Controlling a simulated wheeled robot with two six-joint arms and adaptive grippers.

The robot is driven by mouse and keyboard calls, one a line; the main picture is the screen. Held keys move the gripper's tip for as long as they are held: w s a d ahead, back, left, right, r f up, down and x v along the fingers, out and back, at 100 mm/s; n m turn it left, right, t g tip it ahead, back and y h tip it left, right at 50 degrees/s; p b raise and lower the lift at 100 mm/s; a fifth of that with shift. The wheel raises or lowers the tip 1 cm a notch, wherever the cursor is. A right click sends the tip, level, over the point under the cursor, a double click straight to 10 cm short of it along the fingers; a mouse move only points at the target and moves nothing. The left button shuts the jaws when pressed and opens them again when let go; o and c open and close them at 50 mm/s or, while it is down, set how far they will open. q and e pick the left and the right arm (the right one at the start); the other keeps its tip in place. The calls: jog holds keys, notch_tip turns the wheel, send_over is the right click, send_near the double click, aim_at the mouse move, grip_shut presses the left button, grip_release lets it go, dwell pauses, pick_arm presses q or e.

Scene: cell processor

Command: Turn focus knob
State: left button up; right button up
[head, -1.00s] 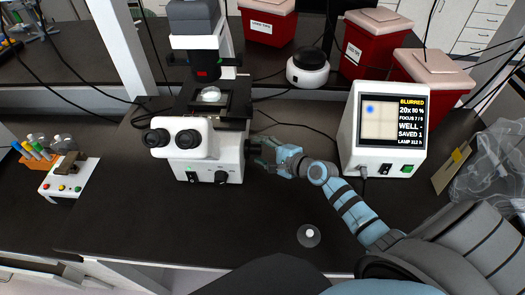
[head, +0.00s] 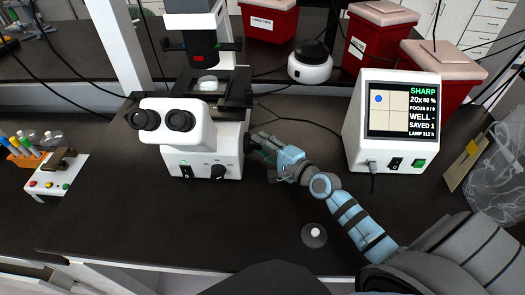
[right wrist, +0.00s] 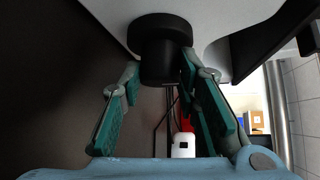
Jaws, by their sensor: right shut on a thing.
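The white microscope (head: 205,160) stands on the dark bench, with its eyepieces facing me. My right gripper (head: 257,143) is at the microscope's right side, where the focus knob is mostly hidden in the head view. In the right wrist view the black stepped knob (right wrist: 160,52) sticks out from the white body. The right fingers (right wrist: 160,72) are on both sides of the knob's narrower part, shut on it. The monitor (head: 402,118) reads "SHARP" in green and shows a blue dot on a grid. My left gripper is not in view.
A tube rack with colored buttons (head: 55,180) stands at the left. Red bins (head: 375,45) and a round white device (head: 310,65) stand behind. The bench front is mostly clear.

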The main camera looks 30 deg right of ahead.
jog(key=o, duration=1.2)
jog(key=v, duration=0.7)
jog(key=shift+s+d+r, duration=0.1)
jog(key=shift+s+d, duration=0.05)
jog(key=shift+s, duration=0.15)
jog(key=shift+w, duration=0.1)
